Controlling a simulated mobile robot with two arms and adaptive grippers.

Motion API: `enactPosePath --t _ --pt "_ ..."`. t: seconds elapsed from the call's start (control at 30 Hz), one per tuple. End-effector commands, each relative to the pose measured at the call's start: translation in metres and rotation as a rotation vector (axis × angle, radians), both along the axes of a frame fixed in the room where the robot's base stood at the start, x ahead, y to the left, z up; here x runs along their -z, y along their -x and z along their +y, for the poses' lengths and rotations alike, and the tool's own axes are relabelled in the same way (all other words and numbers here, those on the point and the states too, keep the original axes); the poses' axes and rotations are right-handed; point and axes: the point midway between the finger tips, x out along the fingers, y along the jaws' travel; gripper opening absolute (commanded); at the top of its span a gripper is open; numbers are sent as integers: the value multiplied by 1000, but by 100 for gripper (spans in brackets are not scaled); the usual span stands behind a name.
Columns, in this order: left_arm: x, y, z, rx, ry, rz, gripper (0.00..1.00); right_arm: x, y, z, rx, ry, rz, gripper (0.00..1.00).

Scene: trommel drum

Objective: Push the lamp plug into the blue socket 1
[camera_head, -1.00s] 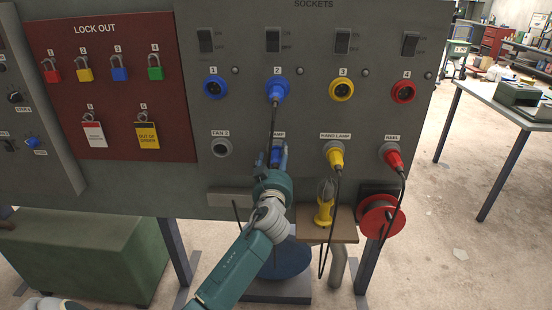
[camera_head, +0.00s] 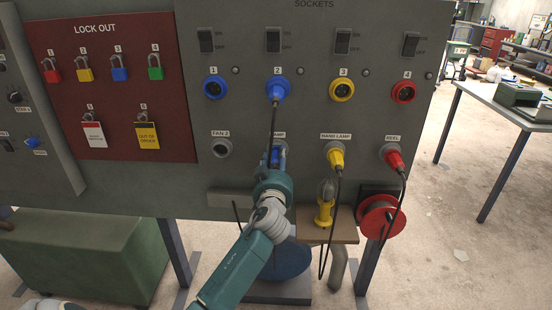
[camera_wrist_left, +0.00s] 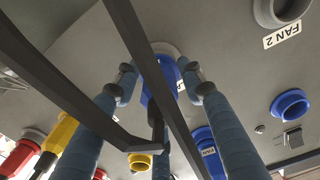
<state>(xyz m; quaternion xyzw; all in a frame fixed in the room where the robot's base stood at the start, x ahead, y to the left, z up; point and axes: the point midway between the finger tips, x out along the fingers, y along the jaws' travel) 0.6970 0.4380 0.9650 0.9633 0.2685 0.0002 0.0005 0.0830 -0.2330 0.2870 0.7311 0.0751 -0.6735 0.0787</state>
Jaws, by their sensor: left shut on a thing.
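The blue lamp plug (camera_head: 276,156) is at the holder under the partly hidden label ending in "AMP", low on the grey panel. My left gripper (camera_head: 277,150) is shut on it, with its fingers on both sides. The left wrist view shows the plug (camera_wrist_left: 160,82) between the blue-grey fingers, against the panel. Blue socket 1 (camera_head: 214,88) is empty, up and to the left of the gripper.
A blue plug (camera_head: 277,91) sits in socket 2, its black cable hanging down past the held plug. Yellow socket 3 (camera_head: 342,89) and red socket 4 (camera_head: 403,91) are empty. Yellow (camera_head: 336,158) and red (camera_head: 394,159) plugs sit in holders to the right.

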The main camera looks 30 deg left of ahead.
Motion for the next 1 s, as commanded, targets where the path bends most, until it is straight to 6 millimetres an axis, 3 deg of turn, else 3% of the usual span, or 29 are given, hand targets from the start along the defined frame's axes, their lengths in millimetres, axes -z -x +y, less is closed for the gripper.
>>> enactPosePath --t 1.0 --pt "0 30 -19 1 1 -1 0 -4 -5 0 6 0 -9 61"
